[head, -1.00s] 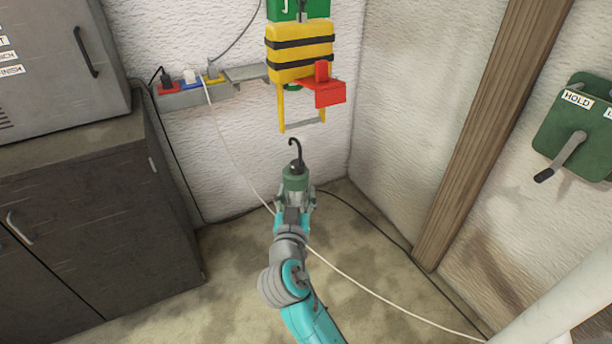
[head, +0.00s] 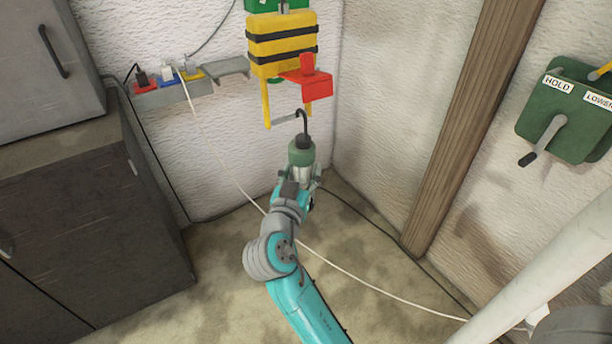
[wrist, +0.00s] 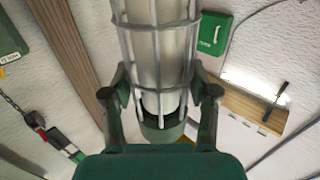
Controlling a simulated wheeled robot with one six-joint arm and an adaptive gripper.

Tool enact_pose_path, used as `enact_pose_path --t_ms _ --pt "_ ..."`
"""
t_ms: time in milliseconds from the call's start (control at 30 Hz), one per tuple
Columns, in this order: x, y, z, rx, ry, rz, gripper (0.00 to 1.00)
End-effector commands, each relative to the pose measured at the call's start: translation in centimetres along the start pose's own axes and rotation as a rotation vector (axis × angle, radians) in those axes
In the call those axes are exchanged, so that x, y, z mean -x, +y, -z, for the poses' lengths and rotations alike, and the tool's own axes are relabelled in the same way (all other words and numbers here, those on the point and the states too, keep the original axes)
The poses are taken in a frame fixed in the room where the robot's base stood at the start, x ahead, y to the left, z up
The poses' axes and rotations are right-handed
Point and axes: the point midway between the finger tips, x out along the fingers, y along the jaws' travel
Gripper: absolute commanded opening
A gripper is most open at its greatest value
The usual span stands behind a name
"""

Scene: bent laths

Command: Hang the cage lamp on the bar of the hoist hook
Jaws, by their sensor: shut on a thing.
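The cage lamp has a green cap (head: 301,152) with a black hook (head: 304,118) pointing up. Its wire cage and pale tube (wrist: 160,55) fill the middle of the wrist view. My gripper (head: 298,180) is shut on the lamp and holds it upright; its fingers press on both sides of the cage in the wrist view. The hoist hook is a yellow block (head: 282,33) with black bands and two yellow legs.
A red piece (head: 308,88) juts from the hoist block above the lamp hook. A green lever box (head: 568,117) is on the right wall beside a wooden post (head: 465,125). A dark cabinet (head: 90,210) stands left. A white cable (head: 355,287) crosses the floor.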

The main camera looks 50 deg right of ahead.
Motion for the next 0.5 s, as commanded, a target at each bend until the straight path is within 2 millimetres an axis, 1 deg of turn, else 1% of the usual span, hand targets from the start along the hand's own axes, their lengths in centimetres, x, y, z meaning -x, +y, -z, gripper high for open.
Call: enact_pose_path --t_ms 500 --pt "-2.4 -2.4 0.1 -0.002 0.002 0.0 0.0"
